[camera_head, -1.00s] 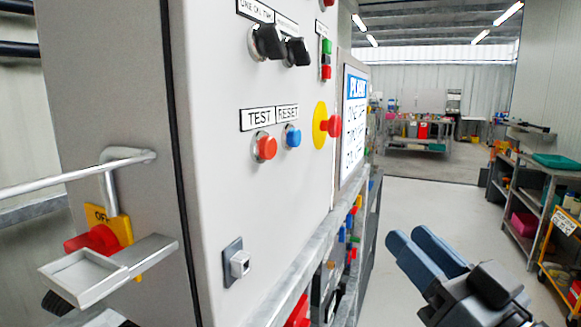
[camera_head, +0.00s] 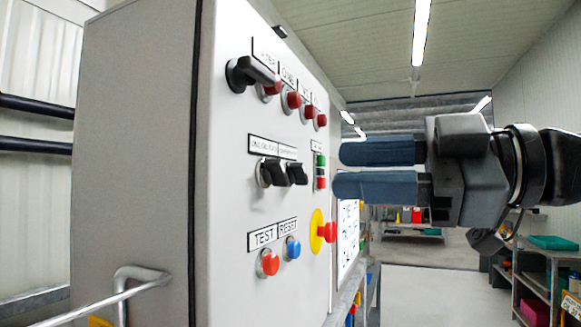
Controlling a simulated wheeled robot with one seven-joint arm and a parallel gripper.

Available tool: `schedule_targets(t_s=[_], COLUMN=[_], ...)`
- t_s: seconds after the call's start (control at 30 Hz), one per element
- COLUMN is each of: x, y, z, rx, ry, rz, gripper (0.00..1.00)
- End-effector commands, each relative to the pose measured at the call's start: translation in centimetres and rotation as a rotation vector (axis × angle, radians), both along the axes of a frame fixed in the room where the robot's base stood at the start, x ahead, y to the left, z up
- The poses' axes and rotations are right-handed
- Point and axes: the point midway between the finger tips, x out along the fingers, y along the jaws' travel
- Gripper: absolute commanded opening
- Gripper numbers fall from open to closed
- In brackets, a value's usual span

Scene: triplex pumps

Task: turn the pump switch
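The grey control panel (camera_head: 232,215) fills the left and middle of the view. It carries a black rotary switch (camera_head: 250,73) at the upper left and two black rotary switches (camera_head: 270,172) and (camera_head: 297,173) side by side in the middle row. Which one is the pump switch I cannot tell, as the labels are too small to read. My gripper (camera_head: 338,170) is level with the middle row, to the right of it, its two blue fingers pointing left. The fingers are apart with nothing between them. It appears clear of the switches.
Red buttons (camera_head: 292,101) line the top row. Below are a red TEST button (camera_head: 268,263), a blue RESET button (camera_head: 293,248) and a red emergency stop (camera_head: 327,232) on yellow. A metal handle (camera_head: 140,275) juts out lower left. Open floor lies right, beside a shelf (camera_head: 530,270).

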Motion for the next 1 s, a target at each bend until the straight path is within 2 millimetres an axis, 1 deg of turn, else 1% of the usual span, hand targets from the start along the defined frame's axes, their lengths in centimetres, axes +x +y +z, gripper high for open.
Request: schedule_targets(t_s=[0.17, 0.3, 0.5, 0.7, 0.93, 1.0], x=[0.5, 1.2, 2.2, 2.6, 2.6, 2.6], y=[1.6, 3.8, 6.2, 7.2, 7.3, 7.3], z=[0.2, 0.2, 0.2, 0.0, 0.0, 0.0], rx=[-0.004, -0.002, -0.002, -0.001, -0.001, -0.001], ry=[0.0, 0.002, 0.002, 0.0, 0.0, 0.0], rz=[0.005, 0.006, 0.004, 0.001, 0.001, 0.001], gripper=[0.37, 0.37, 0.37, 0.37, 0.37, 0.32])
